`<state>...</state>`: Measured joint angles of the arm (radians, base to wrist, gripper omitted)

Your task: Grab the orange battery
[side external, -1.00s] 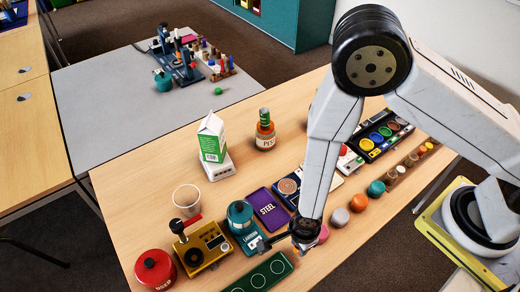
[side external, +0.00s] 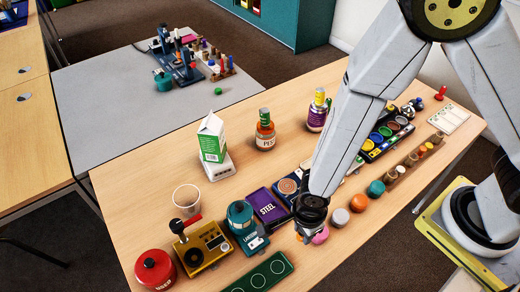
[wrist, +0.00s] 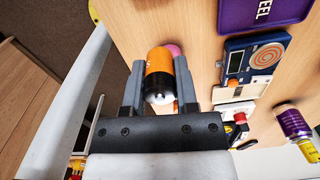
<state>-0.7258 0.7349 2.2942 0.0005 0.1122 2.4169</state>
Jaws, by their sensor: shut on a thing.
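The orange battery (wrist: 157,60) has an orange body with a black side and a pale end. In the wrist view it lies between the two fingers of my gripper (wrist: 160,78), which is shut on it. In the side external view my gripper (side external: 311,228) is low over the front part of the table, just right of the teal lantern (side external: 243,222).
A pink ball (side external: 320,236) is close beside my gripper. A purple STEEL tray (side external: 267,208) and a green tray with circles (side external: 262,277) lie nearby. A row of round pieces, including an orange one (side external: 358,203), runs to the right. Bare tabletop (side external: 150,180) shows at the left.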

